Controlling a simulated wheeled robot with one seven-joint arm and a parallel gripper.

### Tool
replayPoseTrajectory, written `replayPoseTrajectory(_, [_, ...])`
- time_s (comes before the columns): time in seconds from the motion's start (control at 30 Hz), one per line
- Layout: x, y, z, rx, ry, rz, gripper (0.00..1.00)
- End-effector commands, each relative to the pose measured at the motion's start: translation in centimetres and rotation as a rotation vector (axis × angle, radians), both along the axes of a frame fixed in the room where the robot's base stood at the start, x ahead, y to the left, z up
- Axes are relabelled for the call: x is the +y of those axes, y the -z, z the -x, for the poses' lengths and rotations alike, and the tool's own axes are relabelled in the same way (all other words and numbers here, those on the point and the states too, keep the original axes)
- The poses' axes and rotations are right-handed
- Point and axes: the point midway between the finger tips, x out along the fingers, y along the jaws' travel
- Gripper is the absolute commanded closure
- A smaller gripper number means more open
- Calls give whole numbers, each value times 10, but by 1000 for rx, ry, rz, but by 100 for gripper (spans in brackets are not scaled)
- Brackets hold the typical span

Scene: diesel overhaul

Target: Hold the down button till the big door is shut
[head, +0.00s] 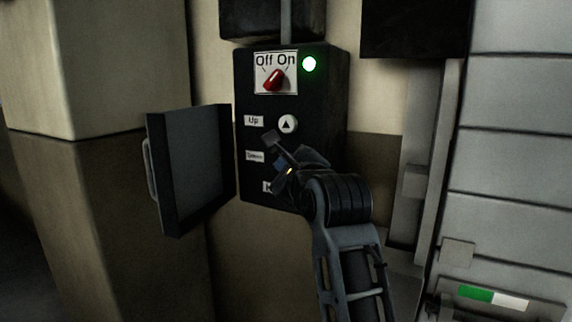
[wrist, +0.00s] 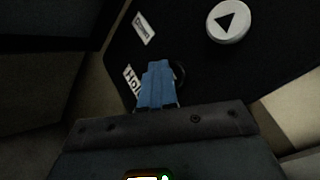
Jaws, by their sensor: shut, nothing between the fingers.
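My gripper (head: 281,162) is shut and empty, in front of the Down row. In the wrist view its blue fingers (wrist: 157,70) cover most of a dark round button (wrist: 180,72). I cannot tell whether they touch it. The big grey slatted door (head: 515,115) is at the right; its lower edge is out of view.
A red Off/On knob (head: 273,80) and a lit green lamp (head: 309,64) sit at the box top. The box's cover (head: 190,165) hangs open at left. A green and white marker (head: 490,297) is at lower right.

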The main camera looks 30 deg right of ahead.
Motion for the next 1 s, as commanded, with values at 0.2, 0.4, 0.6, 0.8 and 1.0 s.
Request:
replayPoseTrajectory(0.2, [-1,0,0,1,2,0,100])
replayPoseTrajectory(0.4, [0,0,1,0,1,0,100])
replayPoseTrajectory(0.6, [8,0,7,0,1,1,100])
replayPoseTrajectory(0.8, [15,0,11,1,1,0,100])
replayPoseTrajectory(1.0, [15,0,12,1,1,0,100])
